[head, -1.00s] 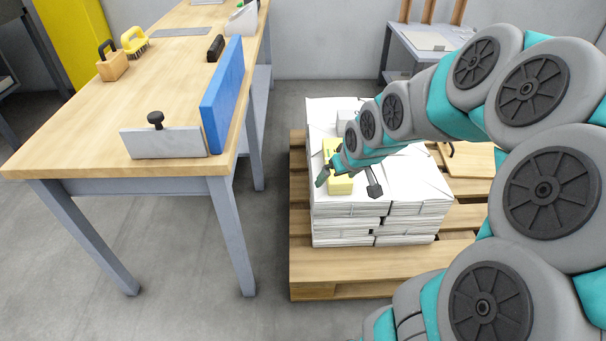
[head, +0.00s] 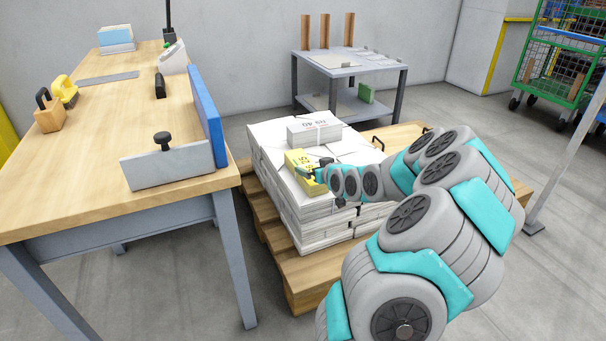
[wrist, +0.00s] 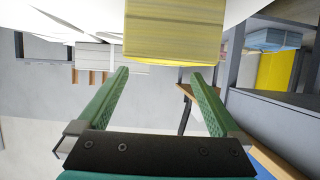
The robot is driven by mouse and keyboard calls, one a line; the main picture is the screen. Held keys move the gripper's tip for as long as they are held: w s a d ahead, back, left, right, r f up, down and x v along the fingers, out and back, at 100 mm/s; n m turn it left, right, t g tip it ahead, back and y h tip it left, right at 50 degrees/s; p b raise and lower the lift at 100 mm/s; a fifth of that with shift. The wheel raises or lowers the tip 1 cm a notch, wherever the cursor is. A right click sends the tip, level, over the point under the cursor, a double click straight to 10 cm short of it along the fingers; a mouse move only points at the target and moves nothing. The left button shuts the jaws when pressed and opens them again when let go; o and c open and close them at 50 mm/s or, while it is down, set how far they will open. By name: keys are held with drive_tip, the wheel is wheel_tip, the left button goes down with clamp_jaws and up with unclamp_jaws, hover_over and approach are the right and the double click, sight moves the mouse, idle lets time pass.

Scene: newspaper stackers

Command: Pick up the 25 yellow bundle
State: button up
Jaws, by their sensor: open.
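The yellow bundle (head: 300,160), with dark "25" print partly visible, lies on top of the white paper stack (head: 262,135) on the pallet. My gripper (head: 318,174) is at the bundle's right side in the head view and covers part of it. In the wrist view, my gripper (wrist: 159,76) has its two green fingers spread wide with nothing between them. The yellow bundle (wrist: 173,30) shows just past the fingertips, at the top middle. Whether a finger touches it, I cannot tell.
A white bundle with print (head: 314,131) lies behind the yellow one on the stack. The wooden pallet (head: 305,285) is beneath. A workbench (head: 100,215) with a blue board (head: 206,115) stands close on the left. A grey table (head: 345,70) stands behind.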

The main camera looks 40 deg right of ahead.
sight(306, 165)
drive_tip(key=x, duration=0.4)
drive_tip(key=shift+w+a+f, duration=0.15)
drive_tip(key=shift+w+f, duration=0.15)
drive_tip(key=shift+f, duration=0.1)
drive_tip(key=shift+w+f, duration=0.15)
drive_tip(key=shift+w, duration=0.35)
clamp_jaws()
